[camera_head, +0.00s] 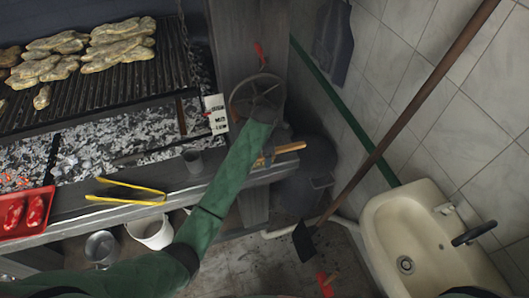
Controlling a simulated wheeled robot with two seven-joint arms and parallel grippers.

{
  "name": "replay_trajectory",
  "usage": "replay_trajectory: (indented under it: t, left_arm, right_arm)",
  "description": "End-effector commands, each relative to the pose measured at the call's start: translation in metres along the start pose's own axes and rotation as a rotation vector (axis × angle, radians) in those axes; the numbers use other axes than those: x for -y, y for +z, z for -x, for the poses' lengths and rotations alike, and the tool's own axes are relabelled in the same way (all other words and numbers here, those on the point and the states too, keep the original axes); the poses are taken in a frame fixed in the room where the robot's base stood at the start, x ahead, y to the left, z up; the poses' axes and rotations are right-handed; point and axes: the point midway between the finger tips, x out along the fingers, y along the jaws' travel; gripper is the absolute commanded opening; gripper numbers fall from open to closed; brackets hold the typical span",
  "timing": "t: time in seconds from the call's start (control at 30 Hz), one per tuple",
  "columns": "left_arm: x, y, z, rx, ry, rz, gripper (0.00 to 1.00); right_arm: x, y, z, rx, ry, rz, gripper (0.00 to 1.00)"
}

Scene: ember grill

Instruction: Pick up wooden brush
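The wooden brush (289,148) appears to be the light wooden handle at the right end of the grill's front ledge. Its other end lies close to my green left arm, and I cannot tell whether they touch. My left arm comes in from the lower left and crosses over the ledge. Its dark end (268,108) is above the brush and overlaps the grill's hand wheel in the picture. The fingers are not clearly visible, so their opening cannot be told. My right gripper is not in view.
The grill's hand wheel (240,92) and a white sign (215,114) are close to the arm. A long-handled tool (400,119) leans near the sink (382,233). Meat covers the grate.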

Motion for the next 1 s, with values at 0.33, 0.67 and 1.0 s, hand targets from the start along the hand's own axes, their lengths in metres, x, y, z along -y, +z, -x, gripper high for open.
replay_trajectory:
  t: [0.33, 0.67, 1.0]
  left_arm:
    - [0.000, 0.000, -0.005, 0.001, 0.000, 0.000, 0.69]
    - [0.000, 0.001, -0.004, 0.001, 0.001, 0.000, 0.21]
    - [0.000, 0.002, 0.004, 0.004, 0.002, 0.000, 0.21]
  right_arm:
    - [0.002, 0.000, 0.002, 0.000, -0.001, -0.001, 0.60]
    - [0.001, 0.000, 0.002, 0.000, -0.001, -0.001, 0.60]
    - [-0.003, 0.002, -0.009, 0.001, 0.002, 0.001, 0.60]
